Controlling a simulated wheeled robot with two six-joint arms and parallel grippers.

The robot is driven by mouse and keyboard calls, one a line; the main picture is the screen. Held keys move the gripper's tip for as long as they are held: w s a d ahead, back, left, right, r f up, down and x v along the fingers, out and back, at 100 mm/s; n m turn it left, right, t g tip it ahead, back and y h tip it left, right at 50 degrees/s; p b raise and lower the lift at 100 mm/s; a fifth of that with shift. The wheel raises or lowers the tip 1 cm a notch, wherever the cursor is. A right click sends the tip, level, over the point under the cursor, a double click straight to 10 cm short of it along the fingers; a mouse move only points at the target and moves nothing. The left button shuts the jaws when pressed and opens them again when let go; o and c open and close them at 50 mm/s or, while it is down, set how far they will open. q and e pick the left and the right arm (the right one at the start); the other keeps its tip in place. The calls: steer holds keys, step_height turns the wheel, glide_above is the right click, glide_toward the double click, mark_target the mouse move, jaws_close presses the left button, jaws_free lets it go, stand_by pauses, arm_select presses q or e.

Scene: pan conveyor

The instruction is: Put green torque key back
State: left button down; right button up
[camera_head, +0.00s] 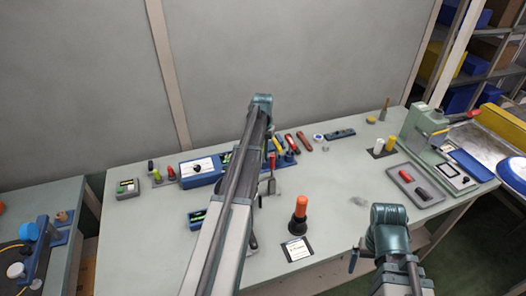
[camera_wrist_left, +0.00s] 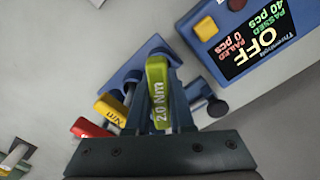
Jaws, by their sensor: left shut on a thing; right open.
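The green torque key (camera_wrist_left: 158,95), marked 2.0 Nm, is between the fingers of my left gripper (camera_wrist_left: 160,105), which is shut on it. Behind it is a blue holder (camera_wrist_left: 128,73); I cannot tell whether the key's shaft is in a slot. A yellow key (camera_wrist_left: 111,110) and a red key (camera_wrist_left: 92,128) stand beside it. In the head view the blue holder (camera_head: 290,160) is partly hidden by my left arm, which also hides the green key and most of the left gripper. My right gripper (camera_head: 354,260) is open at the table's front edge, mostly hidden by its wrist.
A blue device (camera_head: 199,170) stands left of the holder; its display (camera_wrist_left: 252,42) reads OFF. An orange-handled tool (camera_head: 300,207) stands in front. A grey tray (camera_head: 415,186) lies to the right. The middle right of the table is clear.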

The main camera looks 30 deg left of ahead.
arm_select(q)
steer(key=shift+f+b, duration=0.6)
steer(key=shift+f, duration=0.1)
steer(key=c, duration=0.7)
jaws_free()
steer(key=shift+r, duration=0.1)
step_height(320, 180, up, 14)
steer(key=p, duration=1.4)
steer(key=shift+d, duration=0.1)
steer(key=s+d+f+m+b, duration=0.1)
steer(key=s+d, duration=0.2)
steer(key=d, duration=0.4)
steer(key=s+d+f+m, duration=0.1)
steer(key=s+d, duration=0.1)
steer(key=d, duration=0.5)
steer(key=s+d+f+m+y+b, duration=0.1)
steer(key=s+d+f+m+b, duration=0.1)
steer(key=s+d, duration=2)
steer(key=shift+s+d+m+b, duration=0.25)
steer(key=shift+d+m+b, duration=0.25)
steer(key=shift+m, duration=0.6)
